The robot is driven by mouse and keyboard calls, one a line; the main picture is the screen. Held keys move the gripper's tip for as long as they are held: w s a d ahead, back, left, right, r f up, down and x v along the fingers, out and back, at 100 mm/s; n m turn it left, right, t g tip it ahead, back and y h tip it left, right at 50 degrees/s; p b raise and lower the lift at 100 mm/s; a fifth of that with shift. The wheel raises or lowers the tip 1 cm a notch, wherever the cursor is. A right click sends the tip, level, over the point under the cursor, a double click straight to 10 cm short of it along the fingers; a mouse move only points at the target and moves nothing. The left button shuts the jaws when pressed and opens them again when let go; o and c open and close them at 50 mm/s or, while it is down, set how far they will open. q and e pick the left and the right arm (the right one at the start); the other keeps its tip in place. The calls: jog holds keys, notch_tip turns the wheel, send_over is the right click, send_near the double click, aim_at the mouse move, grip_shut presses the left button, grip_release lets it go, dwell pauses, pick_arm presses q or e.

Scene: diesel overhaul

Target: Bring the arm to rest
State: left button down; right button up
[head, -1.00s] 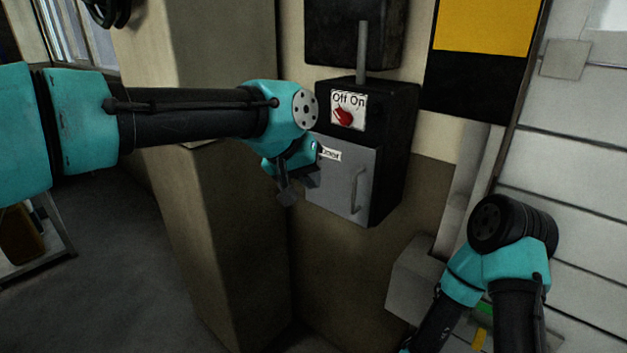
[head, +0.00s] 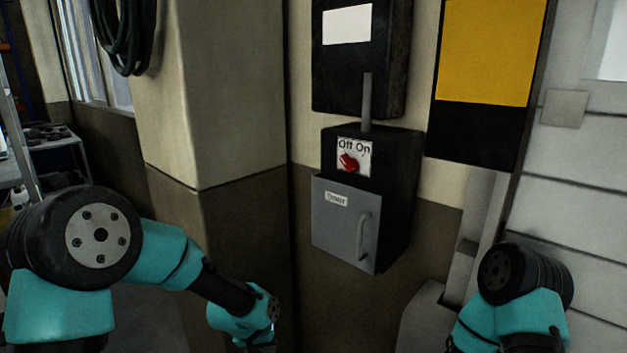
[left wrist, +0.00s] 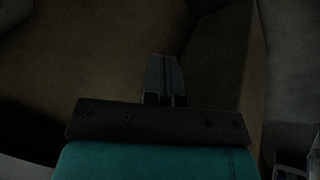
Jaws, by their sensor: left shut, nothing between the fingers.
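My left arm (head: 225,290) is folded low at the lower left of the head view, with its wrist near the bottom edge, below and left of the grey switch box. Its fingers are mostly cut off there. In the left wrist view the left gripper (left wrist: 164,80) is shut and empty, in front of a dim brown wall surface. My right arm (head: 520,290) shows at the lower right of the head view; its gripper is out of frame.
A black switch box (head: 395,165) with a red Off/On knob (head: 348,162) and a closed grey door (head: 343,222) hangs on the wall. A wall pillar (head: 225,90) stands left of it. A shelf (head: 60,143) is at the far left.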

pick_arm(q)
jog(key=s+a+f+n+g, duration=0.1)
jog(key=s+a+f, duration=0.4)
jog(key=s+f, duration=0.5)
jog(key=s+a+f+n, duration=0.1)
jog(key=s+a+f, duration=0.5)
jog(key=s+f, duration=0.3)
notch_tip(320, 180, down, 2)
jog(key=shift+s+f+g+y, duration=0.2)
jog(key=shift+s+g+y, duration=0.15)
jog(key=shift+g+y, duration=0.05)
jog(key=shift+a, duration=0.1)
